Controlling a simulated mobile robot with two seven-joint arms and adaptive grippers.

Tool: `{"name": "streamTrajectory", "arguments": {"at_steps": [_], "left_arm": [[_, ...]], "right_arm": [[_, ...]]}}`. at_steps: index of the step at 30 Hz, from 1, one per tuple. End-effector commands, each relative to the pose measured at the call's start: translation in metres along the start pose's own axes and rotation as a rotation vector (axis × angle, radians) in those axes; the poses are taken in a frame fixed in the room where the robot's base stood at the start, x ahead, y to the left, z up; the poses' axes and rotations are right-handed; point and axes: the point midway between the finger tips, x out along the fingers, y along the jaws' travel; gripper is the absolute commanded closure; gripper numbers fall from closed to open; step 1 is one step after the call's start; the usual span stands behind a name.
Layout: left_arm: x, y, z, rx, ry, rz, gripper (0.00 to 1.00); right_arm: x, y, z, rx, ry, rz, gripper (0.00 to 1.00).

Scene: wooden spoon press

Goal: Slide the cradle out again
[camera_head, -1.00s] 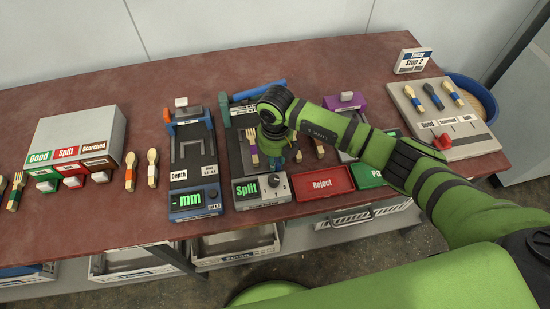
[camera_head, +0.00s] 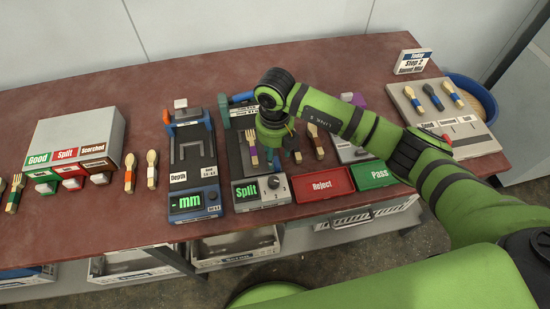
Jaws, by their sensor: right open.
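The split press (camera_head: 262,191) has a green "Split" display, a dark knob and a dark bed (camera_head: 233,150) behind them. I cannot tell the cradle clearly from the bed, since my right arm hides much of it. A fork with a purple band (camera_head: 253,148) lies on the bed, just left of my gripper. My right gripper (camera_head: 285,156) points down over the right part of this press, its jaws open. Whether the fingers touch anything is hidden by the wrist. My left gripper is not in view.
The depth gauge (camera_head: 194,203) with its "mm" display stands left of the press. A red Reject tray (camera_head: 323,184) and a green Pass tray (camera_head: 373,174) lie to the right. A brown-banded utensil (camera_head: 316,142) lies behind the Reject tray. Open tabletop (camera_head: 70,230) lies front left.

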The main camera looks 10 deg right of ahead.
Motion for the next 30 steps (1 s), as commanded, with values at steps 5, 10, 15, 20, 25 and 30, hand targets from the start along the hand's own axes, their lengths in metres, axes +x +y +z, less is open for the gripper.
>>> {"name": "streamTrajectory", "arguments": {"at_steps": [5,10,15,20,25,30], "left_arm": [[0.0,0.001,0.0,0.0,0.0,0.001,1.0],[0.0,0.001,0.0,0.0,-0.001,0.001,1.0],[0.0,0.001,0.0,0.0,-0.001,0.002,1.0],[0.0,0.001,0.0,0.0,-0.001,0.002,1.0],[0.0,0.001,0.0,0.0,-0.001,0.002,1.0],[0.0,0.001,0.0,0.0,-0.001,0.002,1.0]], "right_arm": [[-0.04,0.0,0.001,-0.001,-0.003,0.001,0.51],[-0.064,0.0,0.0,-0.001,0.0,-0.001,0.51],[-0.073,0.0,-0.001,0.0,0.003,-0.001,0.51],[-0.074,0.0,-0.001,0.001,0.003,-0.001,0.51],[-0.074,0.0,-0.001,0.0,0.003,-0.001,0.51],[-0.074,0.0,-0.001,0.0,0.003,0.0,0.51]]}}
